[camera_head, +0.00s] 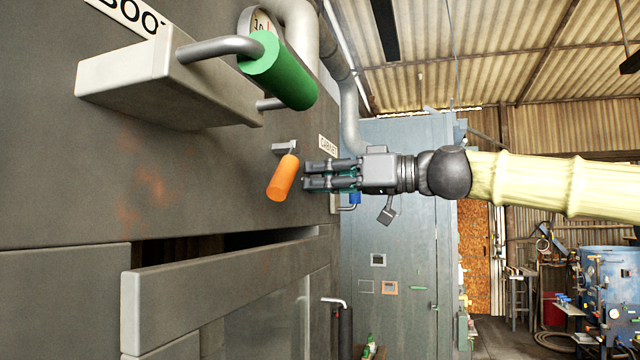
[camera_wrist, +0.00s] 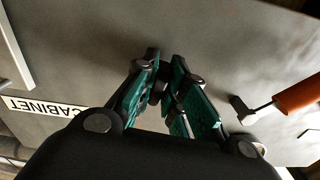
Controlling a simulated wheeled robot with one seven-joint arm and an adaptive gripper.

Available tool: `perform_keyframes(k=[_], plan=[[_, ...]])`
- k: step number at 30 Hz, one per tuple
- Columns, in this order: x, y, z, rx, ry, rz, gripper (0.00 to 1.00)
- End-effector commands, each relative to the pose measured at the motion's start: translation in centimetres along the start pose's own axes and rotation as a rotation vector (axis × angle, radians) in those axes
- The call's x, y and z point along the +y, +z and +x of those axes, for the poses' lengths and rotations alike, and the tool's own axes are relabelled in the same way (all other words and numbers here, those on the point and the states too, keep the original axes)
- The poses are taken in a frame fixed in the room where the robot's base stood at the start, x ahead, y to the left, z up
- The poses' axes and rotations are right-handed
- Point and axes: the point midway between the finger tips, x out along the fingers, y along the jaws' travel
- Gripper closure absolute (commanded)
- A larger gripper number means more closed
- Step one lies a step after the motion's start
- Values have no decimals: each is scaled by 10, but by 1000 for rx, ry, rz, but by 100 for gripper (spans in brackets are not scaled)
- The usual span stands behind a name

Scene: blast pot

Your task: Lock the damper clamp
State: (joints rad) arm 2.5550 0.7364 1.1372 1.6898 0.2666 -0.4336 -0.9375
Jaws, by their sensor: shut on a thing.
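My gripper (camera_head: 306,178) is close to the grey cabinet wall in the head view, just right of the orange handle. In the wrist view its teal-padded fingers (camera_wrist: 164,70) come together near the wall, shut on a small dark part (camera_wrist: 158,94) that is mostly hidden between them. I cannot tell whether this part is the damper clamp. The orange handle (camera_head: 283,178) hangs tilted from a small grey bracket (camera_head: 285,147). It also shows at the right of the wrist view (camera_wrist: 300,94), apart from the fingers.
A large green handle (camera_head: 278,71) on a grey block (camera_head: 165,88) juts out above left. A CABINET label (camera_wrist: 45,106) is on the wall left of the fingers. A blue-tipped lever (camera_head: 355,198) is below my gripper. A grey ledge (camera_head: 225,265) projects lower left.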

Motion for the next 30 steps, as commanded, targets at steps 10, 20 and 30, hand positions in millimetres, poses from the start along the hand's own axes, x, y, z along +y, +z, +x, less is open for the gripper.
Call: perform_keyframes(k=[10,20,30], plan=[[1,7,2,-7,-1,322,100],[1,6,2,-8,0,637,100],[1,6,2,-9,1,958,100]])
